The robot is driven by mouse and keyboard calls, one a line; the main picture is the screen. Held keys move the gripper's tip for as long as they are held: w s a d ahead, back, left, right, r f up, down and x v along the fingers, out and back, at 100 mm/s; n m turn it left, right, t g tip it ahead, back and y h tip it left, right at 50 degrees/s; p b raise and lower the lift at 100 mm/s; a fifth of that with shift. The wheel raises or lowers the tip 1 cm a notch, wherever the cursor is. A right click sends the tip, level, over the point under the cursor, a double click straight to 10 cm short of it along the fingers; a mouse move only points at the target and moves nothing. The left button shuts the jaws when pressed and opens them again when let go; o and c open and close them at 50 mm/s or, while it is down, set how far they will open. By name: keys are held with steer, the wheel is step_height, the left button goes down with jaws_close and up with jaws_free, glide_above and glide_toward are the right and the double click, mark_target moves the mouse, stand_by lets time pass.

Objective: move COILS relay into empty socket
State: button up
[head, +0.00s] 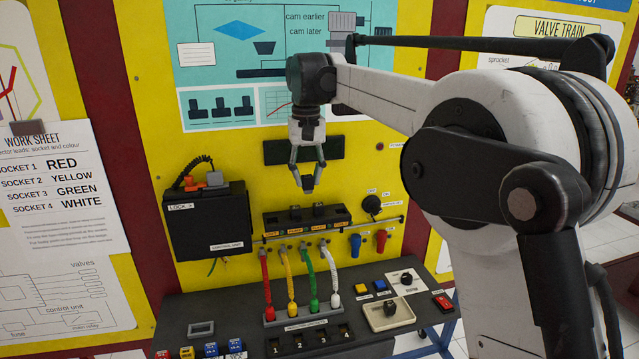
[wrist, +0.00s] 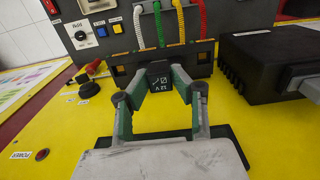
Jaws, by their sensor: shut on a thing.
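My gripper (head: 307,187) points down in front of the yellow panel, above the black relay box (head: 338,217). In the wrist view my gripper (wrist: 158,88) is shut on a black relay (wrist: 158,74) marked 12V, held between its two green-edged fingers. The name COILS cannot be read on it. The relay box also shows in the wrist view (wrist: 203,75), beyond the held relay. Dark relays (head: 319,209) stand in the box in the head view. The held relay hides part of the box, and which socket is empty cannot be told.
The black control unit (head: 208,222) sticks out left of the relay box. Red, yellow, green and white leads (head: 308,272) hang below it. A black knob (head: 371,204) and blue and red handles (head: 381,239) are at the right. A bench (head: 235,318) lies below.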

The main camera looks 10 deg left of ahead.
steer(key=a+f+p, duration=0.3)
steer(key=a+p, duration=0.1)
steer(key=a, duration=0.6)
steer(key=shift+w+f+b, duration=0.2)
steer(key=shift+f+b, duration=0.65)
steer(key=shift+f, duration=0.6)
steer(key=shift+w+f+b, duration=0.2)
steer(key=shift+f+b, duration=0.65)
steer(key=shift+f, duration=0.6)
steer(key=shift+f+b, duration=0.55)
steer(key=shift+f, duration=0.35)
steer(key=o, duration=0.7)
steer(key=shift+o, duration=0.2)
steer(key=shift+r, duration=0.15)
steer(key=shift+r+p, duration=1.5)
steer(key=shift+r, duration=1.15)
